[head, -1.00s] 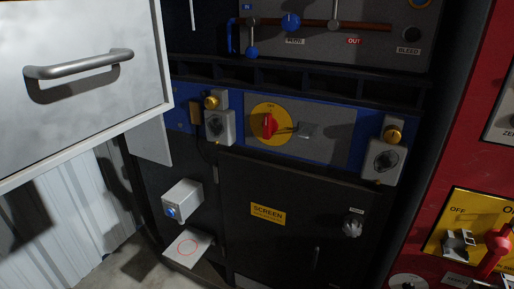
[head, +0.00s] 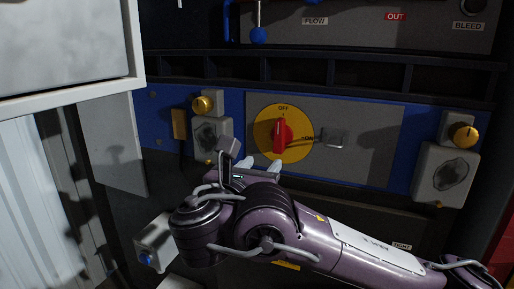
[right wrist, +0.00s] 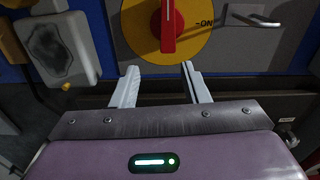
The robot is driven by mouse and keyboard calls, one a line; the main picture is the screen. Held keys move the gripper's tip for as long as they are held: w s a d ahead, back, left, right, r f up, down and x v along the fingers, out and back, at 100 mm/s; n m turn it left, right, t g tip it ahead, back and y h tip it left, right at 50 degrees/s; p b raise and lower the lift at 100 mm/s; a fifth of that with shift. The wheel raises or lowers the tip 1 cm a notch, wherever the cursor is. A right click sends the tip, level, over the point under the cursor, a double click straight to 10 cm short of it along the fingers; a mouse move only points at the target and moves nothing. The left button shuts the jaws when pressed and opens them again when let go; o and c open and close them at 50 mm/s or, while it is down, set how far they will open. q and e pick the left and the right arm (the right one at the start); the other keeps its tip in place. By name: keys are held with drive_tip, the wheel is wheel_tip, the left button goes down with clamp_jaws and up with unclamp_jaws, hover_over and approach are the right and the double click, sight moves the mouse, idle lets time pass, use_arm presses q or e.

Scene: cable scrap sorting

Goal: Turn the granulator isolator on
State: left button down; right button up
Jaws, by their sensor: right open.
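The granulator isolator is a red rotary handle (head: 282,135) on a round yellow plate (head: 265,120), set in a grey panel. The handle stands upright, toward the OFF mark at the top; an ON mark is at the right. It also shows at the top of the right wrist view (right wrist: 168,28). My right gripper (head: 261,163) is just below the yellow plate, open and empty. In the right wrist view its two pale fingers (right wrist: 158,80) point up toward the handle, one on each side below it, apart from it. My left gripper is not in view.
A metal latch or handle (head: 333,138) sticks out right of the yellow plate. Grey boxes with yellow knobs flank the panel, left (head: 211,137) and right (head: 443,175). A white drawer front (head: 65,45) juts in at upper left.

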sight(277, 149)
drive_tip(key=shift+w+d+r, duration=0.25)
drive_tip(key=shift+d+r, duration=0.1)
drive_tip(key=shift+d, duration=0.15)
drive_tip(key=shift+w+d+r, duration=0.25)
drive_tip(key=shift+d+r, duration=0.1)
drive_tip(key=shift+d, duration=0.1)
drive_tip(key=shift+a+x, duration=0.1)
drive_tip(key=shift+x, duration=1.25)
drive_tip(key=shift+a+x, duration=0.15)
drive_tip(key=shift+x, duration=1.15)
drive_tip(key=shift+w+f, duration=0.1)
drive_tip(key=shift+f, duration=0.05)
clamp_jaws()
